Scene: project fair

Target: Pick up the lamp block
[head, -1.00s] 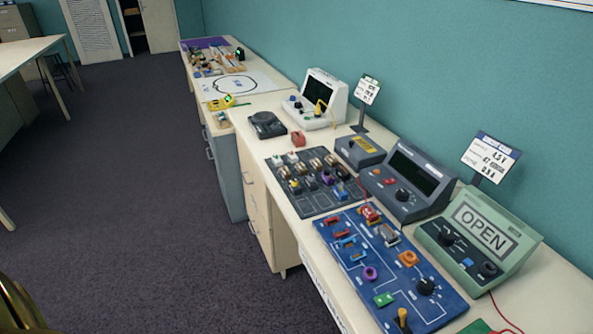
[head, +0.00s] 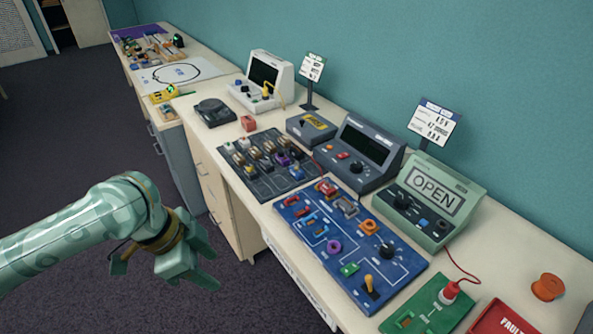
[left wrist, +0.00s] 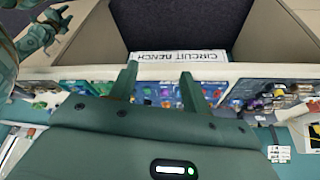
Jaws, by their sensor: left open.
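A dark parts board (head: 262,188) on the bench holds several small component blocks (head: 268,158) in rows. They are too small for me to tell which one is the lamp block. My left gripper (head: 208,266) is open and empty, in front of the bench and left of the blue circuit board. In the left wrist view its two fingers (left wrist: 157,88) stand apart, with the bench edge and boards behind them. A green jointed part of mine, apparently my right gripper (left wrist: 42,35), shows at the upper left there; its jaws are unclear.
The blue circuit board (head: 335,268) lies nearer than the parts board. Grey (head: 362,152) and green (head: 432,205) meters stand behind. A green board (head: 428,308), a red tray (head: 500,322) and an orange spool (head: 547,287) are at the right. The floor at left is free.

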